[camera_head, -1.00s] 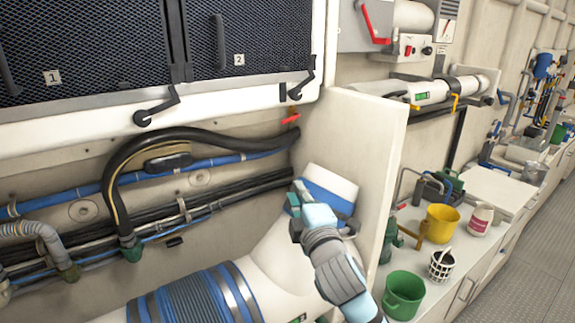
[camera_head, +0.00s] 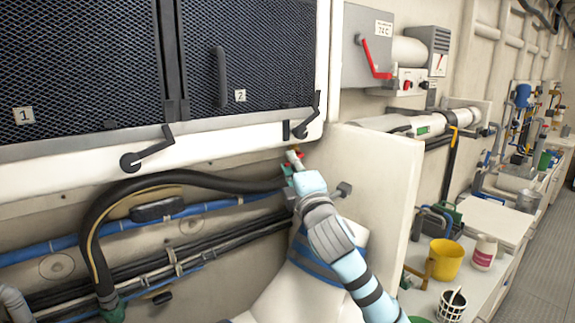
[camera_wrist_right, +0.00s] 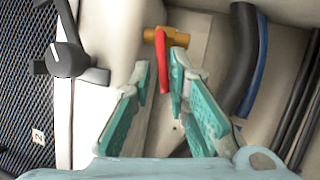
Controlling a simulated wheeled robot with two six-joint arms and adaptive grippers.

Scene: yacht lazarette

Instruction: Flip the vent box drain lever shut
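The vent box drain lever is a red handle (camera_wrist_right: 163,64) on a brass valve (camera_wrist_right: 166,37). In the head view the brass valve (camera_head: 295,151) sits under the lower right corner of the vent box (camera_head: 235,138), and my gripper partly hides the lever. My right gripper (camera_head: 292,166) reaches up to it. In the right wrist view my right gripper (camera_wrist_right: 160,80) is open, with teal fingers on either side of the red handle. The right finger is very close to the handle; I cannot tell if it touches.
A black latch handle (camera_wrist_right: 68,60) on the box edge is left of the fingers in the wrist view. Black hose (camera_head: 150,182) and blue pipe run behind and below. A cream partition (camera_head: 375,180) stands right of my arm. A counter holds a yellow bucket (camera_head: 446,260).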

